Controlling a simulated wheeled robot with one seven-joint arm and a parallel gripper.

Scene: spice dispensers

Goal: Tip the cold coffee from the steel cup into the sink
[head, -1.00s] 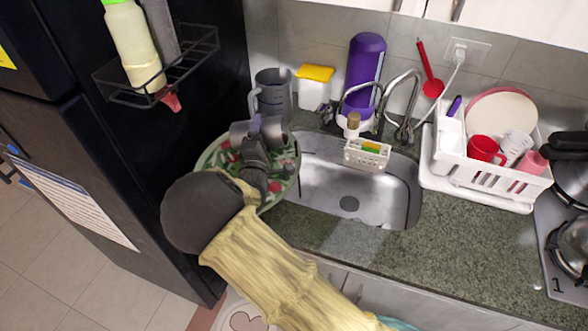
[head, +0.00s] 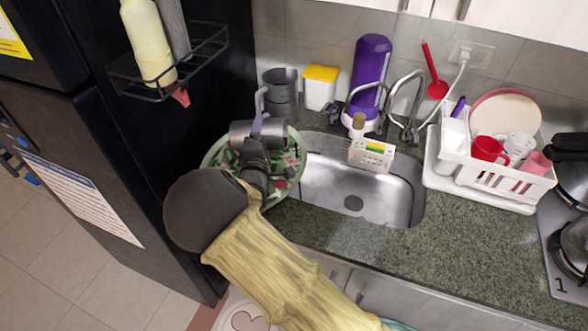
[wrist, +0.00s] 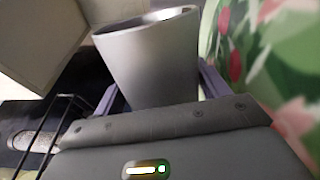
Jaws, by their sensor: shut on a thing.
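The steel cup (wrist: 150,60) is a plain grey tapered cup, wider at its rim. It fills the upper middle of the wrist view, and in the head view it stands upright by the back wall, left of the sink (head: 281,90). My gripper (head: 268,112) is shut on it, with one finger on each side in the wrist view (wrist: 160,95). Only a sliver of the inside shows, so I cannot see the coffee. I cannot tell whether the cup's base touches the counter. The steel sink (head: 340,185) lies right of my gripper and looks empty.
A flowered plate (head: 285,178) lies beneath my gripper, left of the sink. A yellow-lidded box (head: 320,88) and purple bottle (head: 368,75) stand right of the cup. A faucet (head: 405,105) and sponge holder (head: 371,155) are at the sink's back. The fridge (head: 150,150) is close on the left.

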